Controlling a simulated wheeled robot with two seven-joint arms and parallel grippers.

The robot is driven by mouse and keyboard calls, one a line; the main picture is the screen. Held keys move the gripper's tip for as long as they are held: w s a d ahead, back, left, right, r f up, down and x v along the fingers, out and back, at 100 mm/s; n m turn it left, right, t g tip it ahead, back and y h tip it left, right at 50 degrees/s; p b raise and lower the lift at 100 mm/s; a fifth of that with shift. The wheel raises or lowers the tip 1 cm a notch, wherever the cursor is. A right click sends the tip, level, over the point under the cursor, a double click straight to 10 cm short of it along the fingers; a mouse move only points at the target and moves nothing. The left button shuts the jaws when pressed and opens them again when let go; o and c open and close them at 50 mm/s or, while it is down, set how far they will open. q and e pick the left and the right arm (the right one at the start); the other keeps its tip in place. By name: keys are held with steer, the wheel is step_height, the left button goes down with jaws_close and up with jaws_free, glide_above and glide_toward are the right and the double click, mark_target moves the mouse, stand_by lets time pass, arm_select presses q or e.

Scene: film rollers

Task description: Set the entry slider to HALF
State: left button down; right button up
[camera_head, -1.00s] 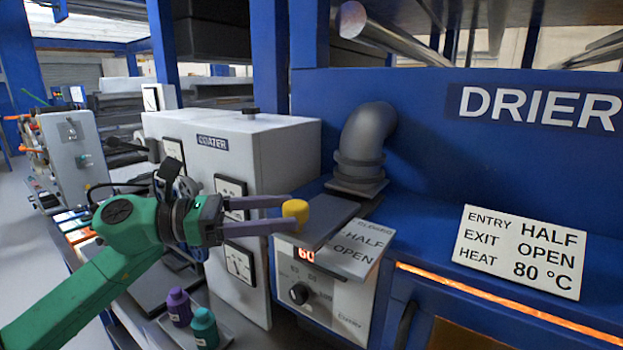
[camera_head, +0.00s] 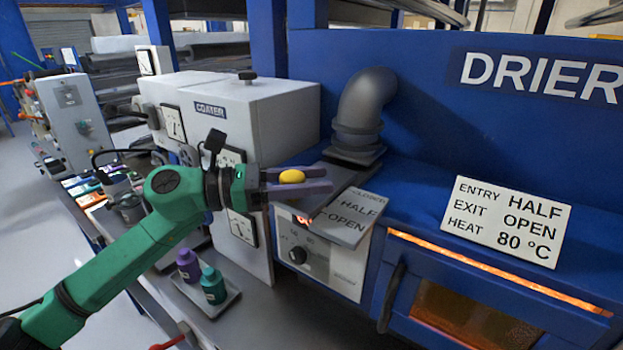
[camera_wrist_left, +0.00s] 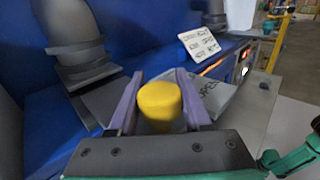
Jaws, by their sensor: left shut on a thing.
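The yellow knob (camera_head: 291,177) of the entry slider sits between the fingers of my left gripper (camera_head: 318,181), which is shut on it. The left wrist view also shows the knob (camera_wrist_left: 159,101) between both fingers. The slider's dark grey plate (camera_head: 333,181) runs back towards the bent duct. A label plate (camera_head: 352,213) to its right reads CLOSED, HALF and OPEN from back to front. The fingers hide part of the slider, so I cannot tell exactly which mark the knob lines up with. My right gripper is not in view.
A sign (camera_head: 506,222) on the drier reads entry HALF, exit OPEN, heat 80 °C. The grey duct (camera_head: 363,108) stands behind the slider. The white coater (camera_head: 262,125) is at left. Purple (camera_head: 188,264) and teal (camera_head: 213,285) bottles stand on a tray below my arm.

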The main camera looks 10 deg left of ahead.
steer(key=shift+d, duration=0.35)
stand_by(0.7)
